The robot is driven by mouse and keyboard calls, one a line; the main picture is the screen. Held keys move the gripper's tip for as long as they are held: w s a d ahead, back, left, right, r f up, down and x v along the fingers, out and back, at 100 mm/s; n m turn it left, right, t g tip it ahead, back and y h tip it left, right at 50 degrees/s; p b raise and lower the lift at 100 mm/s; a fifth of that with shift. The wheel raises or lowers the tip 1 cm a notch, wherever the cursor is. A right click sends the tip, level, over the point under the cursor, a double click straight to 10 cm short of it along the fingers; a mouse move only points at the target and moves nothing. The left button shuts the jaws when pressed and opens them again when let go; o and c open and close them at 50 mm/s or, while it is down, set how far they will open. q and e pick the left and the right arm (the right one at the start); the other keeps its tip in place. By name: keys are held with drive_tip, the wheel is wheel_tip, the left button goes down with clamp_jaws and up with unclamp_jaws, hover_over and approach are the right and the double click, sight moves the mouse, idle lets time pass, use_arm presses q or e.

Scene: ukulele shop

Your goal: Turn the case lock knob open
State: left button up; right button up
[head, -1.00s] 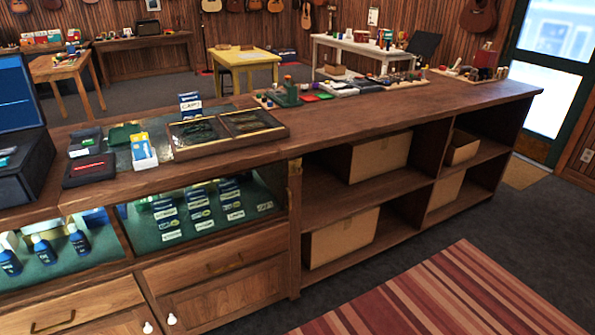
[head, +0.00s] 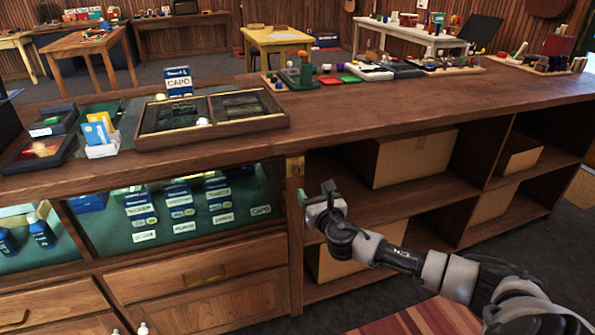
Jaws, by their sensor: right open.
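The wooden counter has a glass display case (head: 180,212) built into its front left part. A small brass fitting (head: 295,166), which looks like the case lock, sits on the post at the case's right edge. Its knob is too small to make out, so I cannot tell how it is turned. My right gripper (head: 315,196) is open and appears empty. It shows just below and right of the brass fitting, in front of the shelves, apart from it in the picture.
Framed trays (head: 212,141), a capo box (head: 179,82) and a card holder (head: 100,135) stand on the counter top. Open shelves with cardboard boxes (head: 414,158) lie right of the post. Drawers (head: 200,280) are below the case.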

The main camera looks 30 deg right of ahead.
sight(299, 172)
drive_tip(key=x, duration=0.5)
drive_tip(key=b+x, duration=0.1)
drive_tip(key=x, duration=0.2)
drive_tip(key=shift+w+a+r, duration=0.1)
drive_tip(key=shift+w+a, duration=0.1)
drive_tip(key=shift+w, duration=0.5)
drive_tip(key=shift+w+d, duration=0.2)
drive_tip(key=shift+w, duration=0.25)
use_arm(q)
drive_tip(key=shift+a+f, duration=0.35)
drive_tip(key=shift+f, duration=0.35)
use_arm(e)
drive_tip(key=c, duration=0.9)
use_arm(q)
drive_tip(key=shift+a, duration=0.15)
